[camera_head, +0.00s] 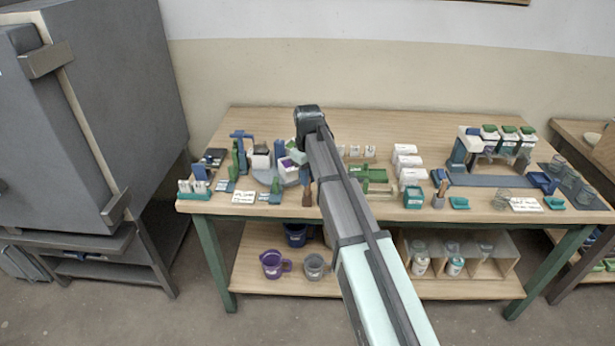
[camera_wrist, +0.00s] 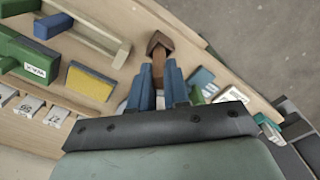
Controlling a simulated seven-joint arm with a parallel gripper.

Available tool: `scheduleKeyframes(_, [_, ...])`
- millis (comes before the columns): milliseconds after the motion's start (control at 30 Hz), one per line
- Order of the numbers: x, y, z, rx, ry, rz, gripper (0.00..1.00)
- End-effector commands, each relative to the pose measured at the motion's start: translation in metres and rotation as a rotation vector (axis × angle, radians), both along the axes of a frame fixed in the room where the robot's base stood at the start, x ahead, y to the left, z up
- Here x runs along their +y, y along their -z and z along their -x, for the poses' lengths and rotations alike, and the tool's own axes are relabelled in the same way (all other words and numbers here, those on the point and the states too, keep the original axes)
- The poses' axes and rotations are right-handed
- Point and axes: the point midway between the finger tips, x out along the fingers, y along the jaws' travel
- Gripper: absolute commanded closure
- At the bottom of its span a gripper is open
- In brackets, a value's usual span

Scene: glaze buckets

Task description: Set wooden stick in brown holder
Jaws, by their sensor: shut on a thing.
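In the wrist view my gripper (camera_wrist: 164,72) has its blue fingers closed on the wooden stick (camera_wrist: 158,67), a light brown shaft. The brown holder (camera_wrist: 158,45), a darker blocky piece, shows just beyond the fingertips, at the stick's far end. They look touching or overlapping, but I cannot tell whether the stick is inside the holder. In the head view the brown holder (camera_head: 307,200) is near the table's front edge, just left of my arm.
A labelled green block (camera_wrist: 30,62), a yellow block (camera_wrist: 90,83) and a pale wooden bar (camera_wrist: 85,35) lie to the left in the wrist view. White cards (camera_wrist: 200,78) lie to the right. The wooden table (camera_head: 290,212) is crowded; its front edge is close to the holder.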

Motion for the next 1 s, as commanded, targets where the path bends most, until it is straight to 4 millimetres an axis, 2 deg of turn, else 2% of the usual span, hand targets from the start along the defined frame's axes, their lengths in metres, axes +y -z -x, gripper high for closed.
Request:
scheduleKeyframes(500, [0.0000,0.0060,0.0000,0.000,0.000,0.000,1.00])
scheduleKeyframes(533, [0.0000,0.0060,0.0000,0.000,0.000,0.000,0.82])
scheduleKeyframes(800, [0.0001,0.0057,-0.0001,0.000,0.000,0.000,0.56])
scheduleKeyframes(1000, [0.0001,0.0057,-0.0001,0.000,0.000,0.000,0.54])
